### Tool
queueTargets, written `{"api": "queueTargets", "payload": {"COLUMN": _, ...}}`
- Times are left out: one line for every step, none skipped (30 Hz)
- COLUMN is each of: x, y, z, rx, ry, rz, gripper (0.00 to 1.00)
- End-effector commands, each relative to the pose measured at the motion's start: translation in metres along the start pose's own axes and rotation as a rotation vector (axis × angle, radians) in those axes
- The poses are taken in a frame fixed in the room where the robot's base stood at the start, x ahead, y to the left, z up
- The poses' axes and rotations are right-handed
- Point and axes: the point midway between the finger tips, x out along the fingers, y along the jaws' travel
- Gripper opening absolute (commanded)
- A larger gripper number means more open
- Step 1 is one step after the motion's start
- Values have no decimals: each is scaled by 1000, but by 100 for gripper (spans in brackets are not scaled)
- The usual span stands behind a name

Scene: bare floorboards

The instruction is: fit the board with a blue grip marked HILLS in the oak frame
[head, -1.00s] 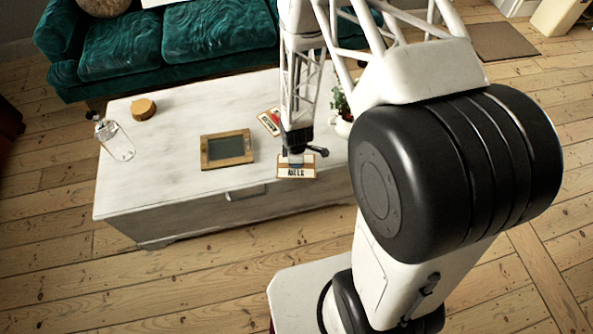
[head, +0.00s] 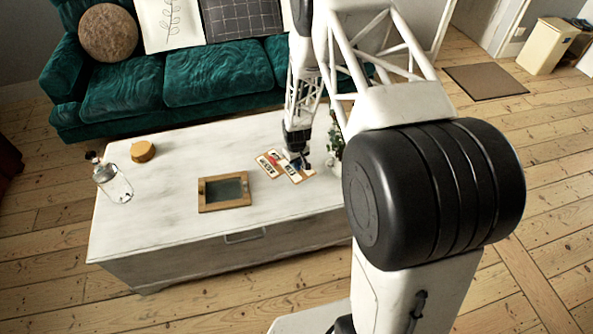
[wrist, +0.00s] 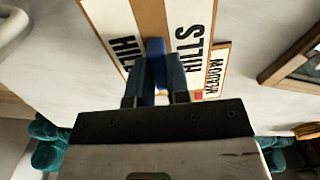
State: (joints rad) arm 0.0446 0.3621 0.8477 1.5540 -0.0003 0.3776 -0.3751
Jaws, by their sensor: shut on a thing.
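The HILLS board (head: 297,176) is a pale board with tan edges, lettered along both sides. My gripper (wrist: 155,88) is shut on its blue grip (wrist: 155,48). In the head view my gripper (head: 298,160) hides part of the board. The board is beside a red-grip board, turned at an angle to the table; I cannot tell how high it is above the top. The oak frame (head: 203,207) lies flat on the table to the left of the boards, with a dark recess inside. Its corner also shows at the right of the wrist view (wrist: 270,75).
The red-grip board (head: 270,165), apparently lettered MEADOW, lies close by. A plant (head: 335,142) stands to the right. A glass bottle (head: 117,188) and a round wooden object (head: 143,151) are on the left of the white table (head: 160,220). The table between frame and boards is clear.

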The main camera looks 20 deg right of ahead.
Motion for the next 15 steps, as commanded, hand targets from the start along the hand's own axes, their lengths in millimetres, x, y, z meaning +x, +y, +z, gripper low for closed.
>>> {"api": "queueTargets", "payload": {"x": -1, "y": 2, "z": -7, "rx": 17, "ry": 1, "rz": 0, "gripper": 0}}
{"api": "queueTargets", "payload": {"x": -1, "y": 2, "z": -10, "rx": 28, "ry": 1, "rz": 0, "gripper": 0}}
{"api": "queueTargets", "payload": {"x": -2, "y": 2, "z": -15, "rx": 40, "ry": 0, "rz": 0, "gripper": 0}}
{"api": "queueTargets", "payload": {"x": -2, "y": 2, "z": -19, "rx": 46, "ry": 1, "rz": 0, "gripper": 0}}
{"api": "queueTargets", "payload": {"x": -3, "y": 0, "z": -23, "rx": 48, "ry": 1, "rz": 0, "gripper": 0}}
{"api": "queueTargets", "payload": {"x": -4, "y": -2, "z": -28, "rx": 48, "ry": 1, "rz": 0, "gripper": 0}}
{"api": "queueTargets", "payload": {"x": -4, "y": -4, "z": -31, "rx": 44, "ry": 0, "rz": 0, "gripper": 0}}
{"api": "queueTargets", "payload": {"x": -5, "y": -7, "z": -34, "rx": 39, "ry": -1, "rz": 0, "gripper": 0}}
{"api": "queueTargets", "payload": {"x": -6, "y": -10, "z": -37, "rx": 29, "ry": -1, "rz": 0, "gripper": 0}}
{"api": "queueTargets", "payload": {"x": -6, "y": -12, "z": -39, "rx": 21, "ry": -1, "rz": 0, "gripper": 0}}
{"api": "queueTargets", "payload": {"x": -7, "y": -15, "z": -42, "rx": 13, "ry": 0, "rz": 0, "gripper": 0}}
{"api": "queueTargets", "payload": {"x": -8, "y": -18, "z": -44, "rx": 0, "ry": 0, "rz": 0, "gripper": 0}}
{"api": "queueTargets", "payload": {"x": -8, "y": -21, "z": -46, "rx": -10, "ry": 0, "rz": 0, "gripper": 0}}
{"api": "queueTargets", "payload": {"x": -8, "y": -25, "z": -49, "rx": -22, "ry": 1, "rz": 0, "gripper": 0}}
{"api": "queueTargets", "payload": {"x": -9, "y": -29, "z": -51, "rx": -40, "ry": 1, "rz": 0, "gripper": 0}}
